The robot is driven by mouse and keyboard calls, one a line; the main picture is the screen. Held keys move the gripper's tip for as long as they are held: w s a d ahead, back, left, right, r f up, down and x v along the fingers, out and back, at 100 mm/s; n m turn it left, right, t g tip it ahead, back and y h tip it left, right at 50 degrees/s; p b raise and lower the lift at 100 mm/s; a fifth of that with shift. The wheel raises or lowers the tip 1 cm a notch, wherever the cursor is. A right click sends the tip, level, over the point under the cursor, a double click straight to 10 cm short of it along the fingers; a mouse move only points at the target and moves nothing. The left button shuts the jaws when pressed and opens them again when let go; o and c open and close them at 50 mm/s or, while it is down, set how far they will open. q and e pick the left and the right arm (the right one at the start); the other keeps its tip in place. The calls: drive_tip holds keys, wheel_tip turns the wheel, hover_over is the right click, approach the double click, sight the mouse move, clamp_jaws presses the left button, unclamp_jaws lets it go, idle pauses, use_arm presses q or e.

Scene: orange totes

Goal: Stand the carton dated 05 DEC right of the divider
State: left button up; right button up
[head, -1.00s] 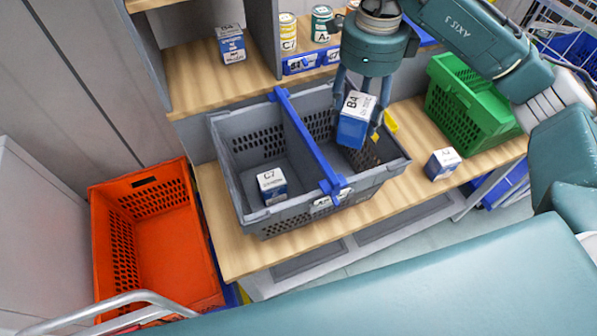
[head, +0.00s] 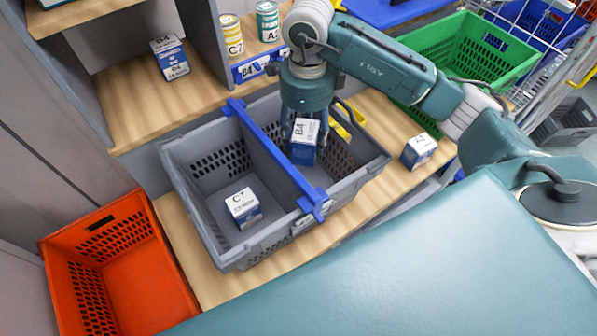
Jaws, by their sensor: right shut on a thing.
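A grey tote (head: 185,206) stands on the wooden bench, split by a blue divider (head: 272,152). My right gripper (head: 305,124) points down into the compartment right of the divider. It is shut on a blue and white carton marked B4 (head: 303,150), which looks upright. Whether the carton touches the tote floor I cannot tell. A carton marked C7 (head: 243,208) stands in the left compartment. Another white and blue carton (head: 418,151) stands on the bench right of the tote. A B4 carton (head: 170,58) stands on the shelf. I cannot read any date. My left gripper is out of view.
A yellow can (head: 231,36) and a green can (head: 267,22) stand on the shelf behind the tote. A green crate (head: 475,45) is at the back right. An orange crate (head: 112,270) sits low at the left. A yellow piece (head: 343,122) shows behind my gripper.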

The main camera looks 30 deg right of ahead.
sight(305, 158)
wheel_tip(305, 158, down, 13)
drive_tip(key=shift+s+r+p, duration=0.1)
drive_tip(key=shift+p, duration=0.9)
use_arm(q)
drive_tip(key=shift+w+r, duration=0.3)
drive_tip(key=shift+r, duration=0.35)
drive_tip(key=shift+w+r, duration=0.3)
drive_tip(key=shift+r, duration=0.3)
use_arm(e)
drive_tip(key=shift+f, duration=0.3)
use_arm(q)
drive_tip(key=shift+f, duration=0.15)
use_arm(e)
drive_tip(key=o, duration=1.4)
